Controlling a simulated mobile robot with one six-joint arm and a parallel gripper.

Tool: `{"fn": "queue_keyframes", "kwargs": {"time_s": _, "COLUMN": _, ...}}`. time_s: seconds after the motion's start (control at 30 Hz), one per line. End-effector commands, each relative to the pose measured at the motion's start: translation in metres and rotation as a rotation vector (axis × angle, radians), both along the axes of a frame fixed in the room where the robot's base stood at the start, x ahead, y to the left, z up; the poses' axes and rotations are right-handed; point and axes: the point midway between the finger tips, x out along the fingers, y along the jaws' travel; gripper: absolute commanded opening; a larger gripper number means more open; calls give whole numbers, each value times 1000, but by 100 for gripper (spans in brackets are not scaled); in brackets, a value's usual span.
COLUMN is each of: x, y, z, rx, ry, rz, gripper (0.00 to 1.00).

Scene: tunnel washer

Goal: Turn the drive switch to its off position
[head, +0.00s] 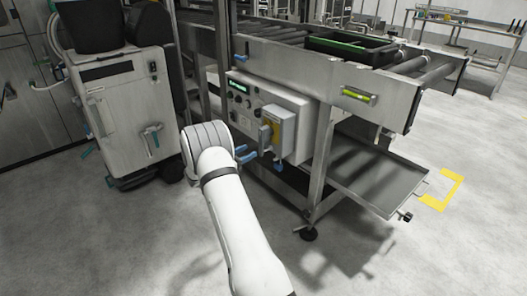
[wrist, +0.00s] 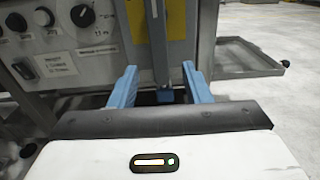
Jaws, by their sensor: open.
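The drive switch appears to be the grey box with a yellow plate (head: 279,130) on the front of the control cabinet below the conveyor. In the wrist view its yellow plate (wrist: 178,18) is at the top, and a grey lever (wrist: 157,45) hangs down in front of it, ending in a blue tip. My gripper (head: 244,154) is open just left of the switch in the head view. In the wrist view my blue fingers (wrist: 160,86) stand either side of the lever's lower end, with visible gaps. Any switch position marks are unreadable.
The control cabinet (head: 240,110) carries several knobs and a small display. Conveyor legs and a low tray (head: 380,178) stand to the right. A grey wheeled machine (head: 125,110) stands at left. Open floor lies in front.

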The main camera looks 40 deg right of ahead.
Motion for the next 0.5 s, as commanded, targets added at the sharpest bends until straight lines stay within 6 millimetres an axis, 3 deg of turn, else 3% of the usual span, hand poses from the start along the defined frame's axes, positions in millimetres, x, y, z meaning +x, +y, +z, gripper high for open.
{"fn": "queue_keyframes", "kwargs": {"time_s": 0.5, "x": 7, "y": -68, "z": -4, "rx": -10, "ry": 6, "rz": 6, "gripper": 44}}
